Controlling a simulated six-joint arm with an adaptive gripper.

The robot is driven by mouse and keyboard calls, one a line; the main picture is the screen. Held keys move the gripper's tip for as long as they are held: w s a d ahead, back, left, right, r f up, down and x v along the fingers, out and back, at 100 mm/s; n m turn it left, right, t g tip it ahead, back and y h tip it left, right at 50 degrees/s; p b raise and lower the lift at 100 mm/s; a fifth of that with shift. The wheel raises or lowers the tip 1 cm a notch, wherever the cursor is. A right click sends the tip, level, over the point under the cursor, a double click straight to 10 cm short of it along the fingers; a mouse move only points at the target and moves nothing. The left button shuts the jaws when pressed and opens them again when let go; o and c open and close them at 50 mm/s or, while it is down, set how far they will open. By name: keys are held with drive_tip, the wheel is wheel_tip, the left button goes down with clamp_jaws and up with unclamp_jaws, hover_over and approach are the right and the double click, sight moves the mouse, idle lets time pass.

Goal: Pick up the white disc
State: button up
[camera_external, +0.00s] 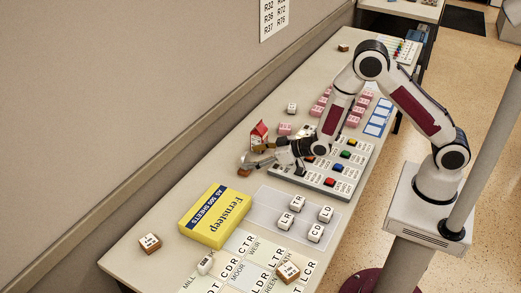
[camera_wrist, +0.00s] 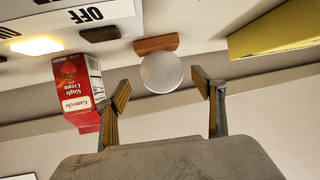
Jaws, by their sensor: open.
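The white disc (camera_wrist: 161,73) shows in the wrist view as a pale round face in front of a reddish-brown block (camera_wrist: 156,44). In the external view a small brown item with a pale part (camera_external: 244,163) stands near the table's wall side, just past my fingertips. My gripper (camera_external: 257,158) reaches low over the table toward the wall. In the wrist view my gripper (camera_wrist: 161,88) is open, one finger on each side of the disc, with gaps on both sides. Nothing is held. Whether the disc lies fully between the fingertips cannot be told.
A red carton (camera_wrist: 84,90) is close to the left finger in the wrist view; it also shows in the external view (camera_external: 259,136). A yellow box (camera_external: 216,215) lies nearer the camera. A button panel (camera_external: 335,182) is under my arm. The wall (camera_external: 120,120) borders the table.

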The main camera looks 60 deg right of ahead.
sight(247, 159)
drive_tip(key=shift+f+x, duration=0.2)
drive_tip(key=shift+x, duration=1.7)
drive_tip(key=shift+s+a, duration=0.15)
drive_tip(key=shift+a, duration=0.05)
drive_tip(key=c, duration=1.4)
